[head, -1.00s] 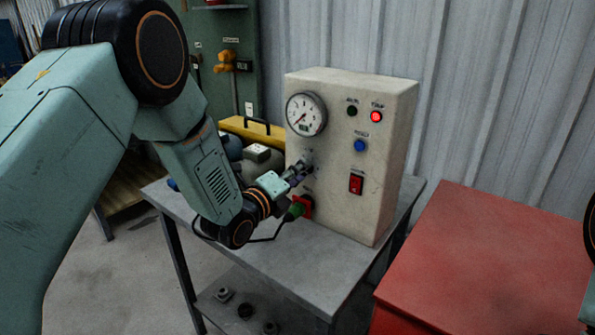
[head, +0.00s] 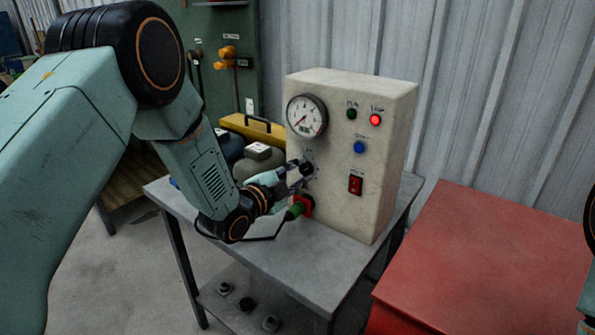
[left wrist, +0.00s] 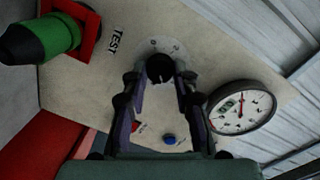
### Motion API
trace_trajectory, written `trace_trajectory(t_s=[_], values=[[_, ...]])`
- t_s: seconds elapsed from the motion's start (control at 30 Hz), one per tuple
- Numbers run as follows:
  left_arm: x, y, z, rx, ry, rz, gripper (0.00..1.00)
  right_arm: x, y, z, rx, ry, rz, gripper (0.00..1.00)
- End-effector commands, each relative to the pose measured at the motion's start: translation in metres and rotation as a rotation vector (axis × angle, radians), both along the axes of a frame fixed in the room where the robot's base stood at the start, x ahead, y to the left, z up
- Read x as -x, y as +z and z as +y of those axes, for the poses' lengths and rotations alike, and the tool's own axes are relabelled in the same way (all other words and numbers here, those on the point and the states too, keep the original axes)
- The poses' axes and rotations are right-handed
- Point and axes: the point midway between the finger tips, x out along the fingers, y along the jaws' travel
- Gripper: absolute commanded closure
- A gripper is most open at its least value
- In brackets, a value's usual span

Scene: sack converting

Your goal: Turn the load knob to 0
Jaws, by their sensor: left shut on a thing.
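The load knob (head: 307,168) is a small black knob on the front of the cream test box (head: 385,150), below the gauge. The round white gauge (head: 306,115) has a red needle and also shows in the left wrist view (left wrist: 241,106). My right gripper is out of view.
A green plug in a red socket (head: 301,208) sits below the knob. A red rocker switch (head: 355,184), blue button (head: 359,147), lit red lamp (head: 375,119) and dark green lamp (head: 351,114) are right of it. A red cabinet (head: 470,260) stands right of the grey table (head: 285,258).

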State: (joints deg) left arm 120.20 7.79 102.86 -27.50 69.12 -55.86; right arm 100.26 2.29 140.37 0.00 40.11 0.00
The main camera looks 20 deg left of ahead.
Motion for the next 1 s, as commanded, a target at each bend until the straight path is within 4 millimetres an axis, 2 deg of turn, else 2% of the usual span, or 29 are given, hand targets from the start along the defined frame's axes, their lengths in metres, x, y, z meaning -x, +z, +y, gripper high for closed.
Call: trace_trajectory(t_s=[0.03,1.0], values=[[-0.002,0.004,-0.001,0.039,-0.003,0.005,1.00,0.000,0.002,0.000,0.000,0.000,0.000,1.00],[-0.003,0.006,0.002,0.905,-0.007,0.315,1.00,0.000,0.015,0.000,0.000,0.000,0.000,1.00]])
